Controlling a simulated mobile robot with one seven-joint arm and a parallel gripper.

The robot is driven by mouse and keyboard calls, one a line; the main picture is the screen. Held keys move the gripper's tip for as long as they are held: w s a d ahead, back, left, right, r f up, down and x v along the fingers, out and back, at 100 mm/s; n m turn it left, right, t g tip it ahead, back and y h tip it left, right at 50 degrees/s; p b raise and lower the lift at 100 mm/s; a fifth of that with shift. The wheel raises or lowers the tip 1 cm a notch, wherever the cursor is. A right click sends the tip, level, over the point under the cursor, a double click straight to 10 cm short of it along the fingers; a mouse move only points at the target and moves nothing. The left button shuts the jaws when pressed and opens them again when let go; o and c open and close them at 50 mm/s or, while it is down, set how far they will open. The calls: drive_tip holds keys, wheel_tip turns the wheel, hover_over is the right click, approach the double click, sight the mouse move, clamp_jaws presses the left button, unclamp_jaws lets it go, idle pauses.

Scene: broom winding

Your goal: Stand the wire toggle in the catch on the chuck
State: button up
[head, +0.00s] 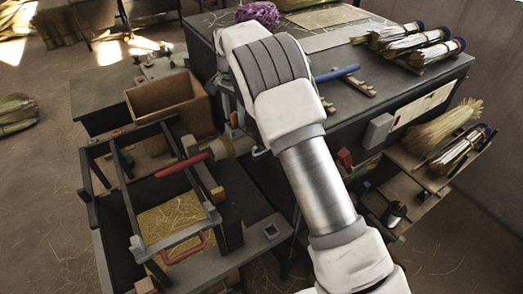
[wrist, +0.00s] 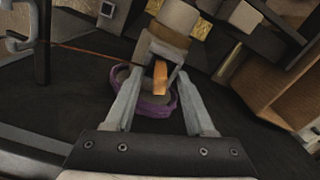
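My gripper (wrist: 161,72) shows in the wrist view, with its two grey fingers reaching forward on both sides of a small orange-brown piece (wrist: 160,78), which looks like the toggle. I cannot tell whether the fingertips touch it. A thin reddish wire (wrist: 95,50) runs in from the left towards this piece. A pale tan round block (wrist: 176,18), perhaps part of the chuck, lies just beyond the fingertips. The catch is not clear. In the head view my arm hides the gripper; a tan cone-shaped part (head: 220,148) with a red rod (head: 184,165) shows left of the arm.
A purple ring (wrist: 155,108) lies below the fingers. In the head view a dark frame (head: 127,190) and an open wooden box (head: 168,105) stand at left. The dark bench (head: 440,77) at right carries several bundles (head: 410,42) and a blue-handled tool (head: 337,74).

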drive_tip(key=shift+r, duration=0.15)
wheel_tip(320, 180, up, 17)
drive_tip(key=p, duration=0.1)
idle(0.4)
drive_tip(key=shift+r, duration=0.15)
